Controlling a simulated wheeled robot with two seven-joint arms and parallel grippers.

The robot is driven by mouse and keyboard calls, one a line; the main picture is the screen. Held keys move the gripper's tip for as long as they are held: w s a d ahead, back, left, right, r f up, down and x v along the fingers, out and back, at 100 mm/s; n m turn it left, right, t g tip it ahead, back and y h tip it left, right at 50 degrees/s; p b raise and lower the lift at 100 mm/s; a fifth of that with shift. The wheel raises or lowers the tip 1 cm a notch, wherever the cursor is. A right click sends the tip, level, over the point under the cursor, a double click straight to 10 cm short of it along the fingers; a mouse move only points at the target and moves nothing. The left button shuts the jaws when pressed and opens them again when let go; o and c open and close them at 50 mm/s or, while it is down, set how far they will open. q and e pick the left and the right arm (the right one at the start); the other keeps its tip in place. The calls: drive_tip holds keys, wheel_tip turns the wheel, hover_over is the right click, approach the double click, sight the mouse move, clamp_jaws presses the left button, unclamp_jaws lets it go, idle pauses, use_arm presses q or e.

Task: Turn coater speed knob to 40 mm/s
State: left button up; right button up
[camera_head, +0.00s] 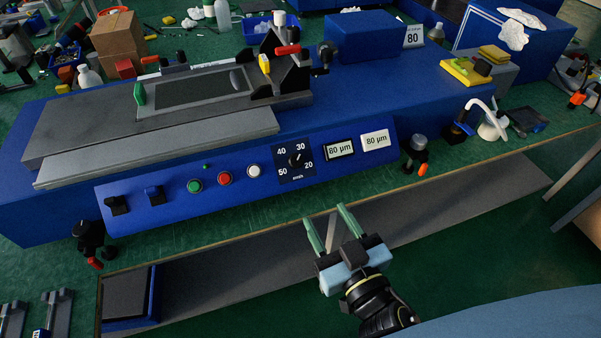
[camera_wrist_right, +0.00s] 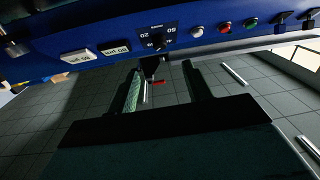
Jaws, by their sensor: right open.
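The coater speed knob (camera_head: 295,160) is a small black knob on a dark dial plate marked 20, 30, 40 and 50 mm/s, on the blue sloped front panel (camera_head: 228,201). Its pointer is too small to read. The knob also shows upside down at the top of the right wrist view (camera_wrist_right: 157,41). My right gripper (camera_head: 325,214) is open and empty, in front of and below the panel, apart from the knob. Its fingers (camera_wrist_right: 161,72) point toward the dial in the wrist view. My left gripper is not in view.
A white button (camera_head: 254,171), red button (camera_head: 225,178) and green button (camera_head: 195,186) sit left of the dial. Two 80 µm displays (camera_head: 340,149) sit right of it. Space before the panel is clear.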

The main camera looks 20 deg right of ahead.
drive_tip(key=p, duration=0.2)
approach(298, 164)
drive_tip(key=w, duration=0.2)
drive_tip(key=w+p, duration=0.1)
drive_tip(key=w, duration=0.4)
drive_tip(key=shift+a, duration=0.35)
drive_tip(key=shift+w, duration=0.35)
drive_tip(key=shift+w+a, duration=0.1)
drive_tip(key=shift+w, duration=0.2)
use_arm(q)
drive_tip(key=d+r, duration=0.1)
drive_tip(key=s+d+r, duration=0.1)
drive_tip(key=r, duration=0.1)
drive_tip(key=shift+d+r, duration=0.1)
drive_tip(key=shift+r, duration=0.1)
use_arm(e)
drive_tip(key=shift+w+f, duration=0.1)
drive_tip(key=shift+w, duration=0.05)
